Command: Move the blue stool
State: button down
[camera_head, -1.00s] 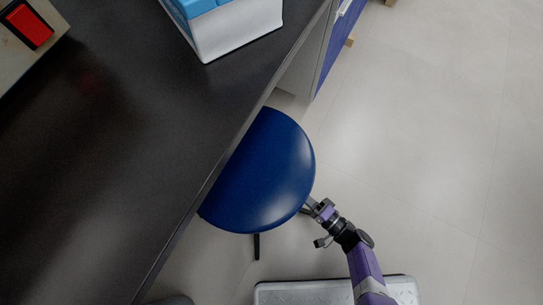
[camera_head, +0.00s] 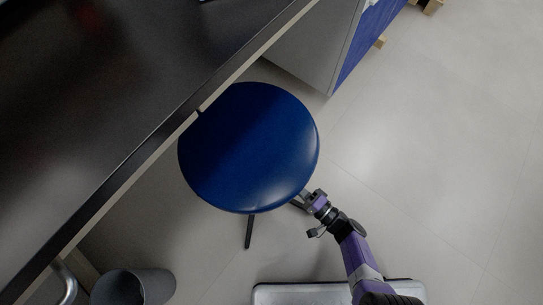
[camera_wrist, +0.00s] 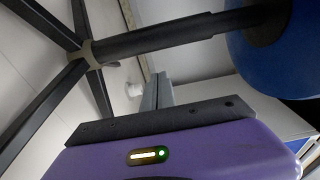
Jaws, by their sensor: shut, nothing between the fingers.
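The blue stool (camera_head: 250,148) has a round blue seat, and nearly all of it shows clear of the dark table's edge. One dark leg shows below the seat. In the wrist view its dark post (camera_wrist: 175,35) runs from the blue seat (camera_wrist: 265,55) at right to spread legs at upper left. My gripper (camera_head: 303,203) is at the lower right rim of the seat, its tips partly hidden there. In the wrist view its grey fingers (camera_wrist: 157,93) are together beside the post; I cannot tell whether they touch it.
The dark table (camera_head: 95,110) fills the upper left, its edge running diagonally just beside the seat. A cabinet (camera_head: 315,45) with a blue side stands at the top. A grey bin (camera_head: 135,287) stands at lower left. The floor (camera_head: 440,150) to the right is clear.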

jog(key=w+a+b, duration=0.1)
jog(key=a, duration=0.5)
jog(key=shift+w, duration=0.3)
jog(key=shift+s, duration=0.1)
